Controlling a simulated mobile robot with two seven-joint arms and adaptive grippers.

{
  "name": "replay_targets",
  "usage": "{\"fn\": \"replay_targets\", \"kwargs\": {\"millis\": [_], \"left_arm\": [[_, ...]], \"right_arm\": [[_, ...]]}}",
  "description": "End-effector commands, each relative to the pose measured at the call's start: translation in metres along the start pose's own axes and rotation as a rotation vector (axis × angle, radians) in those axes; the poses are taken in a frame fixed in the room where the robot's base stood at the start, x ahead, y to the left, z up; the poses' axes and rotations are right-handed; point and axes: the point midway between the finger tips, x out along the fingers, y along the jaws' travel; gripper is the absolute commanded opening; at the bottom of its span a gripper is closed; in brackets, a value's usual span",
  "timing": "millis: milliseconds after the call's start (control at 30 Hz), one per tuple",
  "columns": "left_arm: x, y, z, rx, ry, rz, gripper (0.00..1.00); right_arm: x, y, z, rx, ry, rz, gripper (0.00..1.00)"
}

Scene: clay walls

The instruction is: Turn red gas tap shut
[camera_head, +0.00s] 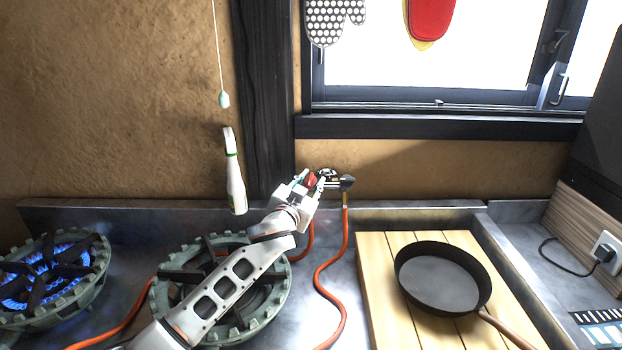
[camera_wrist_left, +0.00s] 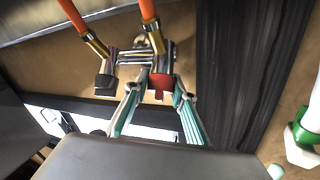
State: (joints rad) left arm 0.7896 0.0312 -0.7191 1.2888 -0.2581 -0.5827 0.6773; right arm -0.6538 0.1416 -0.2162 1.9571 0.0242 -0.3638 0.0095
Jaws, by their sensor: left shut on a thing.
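The red gas tap (camera_head: 312,179) sits on a metal gas fitting on the clay wall, behind the counter. In the left wrist view, its red handle (camera_wrist_left: 161,82) lies between the two fingers of my left gripper (camera_wrist_left: 160,92). That gripper (camera_head: 313,184) is shut on it; the fingers partly hide the handle in the head view. A second tap with a dark handle (camera_head: 347,183) is beside it on the right, also seen in the left wrist view (camera_wrist_left: 105,84). Orange hoses (camera_head: 328,275) run from the fitting. My right gripper is not in view.
The left burner (camera_head: 95,275) has a blue flame. My left arm passes over a second burner (camera_head: 277,300), which shows no flame. A black pan (camera_head: 440,278) stands on a wooden board (camera_head: 376,300).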

Motion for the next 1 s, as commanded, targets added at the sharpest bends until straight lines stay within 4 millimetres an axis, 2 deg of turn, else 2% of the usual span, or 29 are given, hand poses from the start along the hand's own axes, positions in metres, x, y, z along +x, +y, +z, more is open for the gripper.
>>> {"fn": "replay_targets", "kwargs": {"millis": [167, 200, 233, 267, 667, 833, 1000], "left_arm": [[0.000, 0.001, 0.000, -0.001, 0.002, 0.000, 0.03], [0.000, 0.001, 0.000, -0.001, 0.001, 0.000, 0.33], [0.000, 0.001, 0.000, -0.001, 0.001, 0.000, 0.40], [0.000, 0.001, 0.000, -0.001, 0.001, 0.000, 0.42], [-0.003, 0.001, 0.001, -0.001, 0.000, -0.001, 0.42], [-0.018, 0.001, 0.001, -0.003, 0.000, 0.000, 0.42], [-0.046, 0.001, 0.001, -0.004, 0.000, 0.000, 0.42]], "right_arm": [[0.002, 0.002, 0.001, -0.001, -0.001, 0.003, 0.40], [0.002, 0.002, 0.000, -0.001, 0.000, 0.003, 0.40], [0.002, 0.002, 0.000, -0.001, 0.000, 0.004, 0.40], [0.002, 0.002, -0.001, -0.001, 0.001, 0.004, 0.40], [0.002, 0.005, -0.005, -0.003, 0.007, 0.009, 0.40], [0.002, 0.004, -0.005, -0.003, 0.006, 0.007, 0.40], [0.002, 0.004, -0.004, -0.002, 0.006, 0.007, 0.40]]}}
